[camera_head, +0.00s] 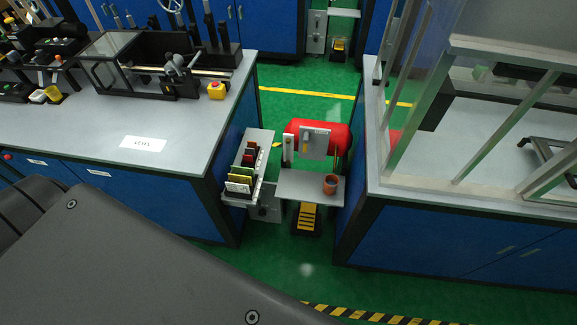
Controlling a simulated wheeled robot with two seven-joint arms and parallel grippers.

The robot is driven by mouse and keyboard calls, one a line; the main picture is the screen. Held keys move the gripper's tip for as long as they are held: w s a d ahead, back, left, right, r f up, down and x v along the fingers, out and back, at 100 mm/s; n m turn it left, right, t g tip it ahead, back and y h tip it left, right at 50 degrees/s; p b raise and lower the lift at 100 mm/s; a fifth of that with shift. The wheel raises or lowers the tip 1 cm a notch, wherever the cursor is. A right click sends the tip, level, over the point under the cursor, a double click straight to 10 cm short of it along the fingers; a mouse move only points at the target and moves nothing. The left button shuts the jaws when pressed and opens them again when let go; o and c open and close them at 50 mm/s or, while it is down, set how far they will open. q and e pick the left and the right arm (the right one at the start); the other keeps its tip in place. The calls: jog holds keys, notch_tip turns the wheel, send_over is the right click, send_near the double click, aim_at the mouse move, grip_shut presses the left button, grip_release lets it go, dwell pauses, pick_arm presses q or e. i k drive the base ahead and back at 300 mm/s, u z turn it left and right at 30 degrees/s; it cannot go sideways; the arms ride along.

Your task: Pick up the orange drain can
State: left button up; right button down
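A small orange-brown can (330,184) stands upright on the right part of a small grey shelf (296,188) in the gap between two blue benches. It looks like the orange drain can. Nothing covers it in this view. Neither of my grippers is in view. A large dark grey part of my own body fills the lower left.
A left bench (100,130) holds machinery, and a right bench (420,203) has a clear framed enclosure. A narrow rack (250,165) stands left of the shelf, a red tank (335,136) behind it. Yellow-and-black steps (306,219) sit below. Green floor in front is clear.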

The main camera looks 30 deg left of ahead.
aim_at(331, 182)
jog(key=u, duration=1.7)
jog(key=k, duration=1.5)
jog(key=z, duration=1.8)
jog(key=i, duration=1)
